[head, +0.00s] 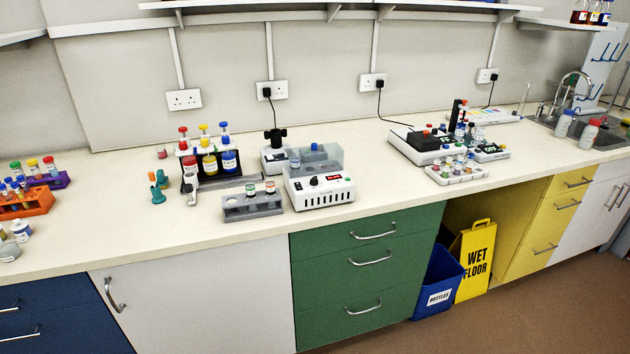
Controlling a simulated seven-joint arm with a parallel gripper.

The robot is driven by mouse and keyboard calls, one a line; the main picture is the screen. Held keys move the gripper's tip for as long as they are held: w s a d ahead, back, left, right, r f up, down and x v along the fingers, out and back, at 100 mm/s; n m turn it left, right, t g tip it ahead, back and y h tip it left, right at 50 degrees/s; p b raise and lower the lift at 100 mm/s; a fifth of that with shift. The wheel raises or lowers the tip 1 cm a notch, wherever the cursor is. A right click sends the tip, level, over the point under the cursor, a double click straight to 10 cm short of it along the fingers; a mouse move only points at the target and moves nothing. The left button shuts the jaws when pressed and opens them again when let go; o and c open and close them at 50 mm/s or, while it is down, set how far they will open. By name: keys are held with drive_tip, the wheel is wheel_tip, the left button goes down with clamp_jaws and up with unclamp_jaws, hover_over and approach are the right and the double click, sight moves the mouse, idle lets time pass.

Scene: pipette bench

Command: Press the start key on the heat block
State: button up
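Two white bench instruments could be the heat block, and I cannot tell for certain which it is. One is a white unit (321,196) at the middle, with a black knob, a small red display and front slots. A clear bluish box shows above and behind it. The other is a low white unit (428,152) further right, with a dark block on top and a cable to a wall socket. A start key is too small to make out on either. My gripper is not in view.
A grey rack (252,206) with capped vials stands close left of the middle unit. A dark bottle rack (208,164) is behind it. A white tube rack (457,173) sits before the right unit. Orange rack (25,206) is far left; sink (590,131) far right. The left-middle front counter is clear.

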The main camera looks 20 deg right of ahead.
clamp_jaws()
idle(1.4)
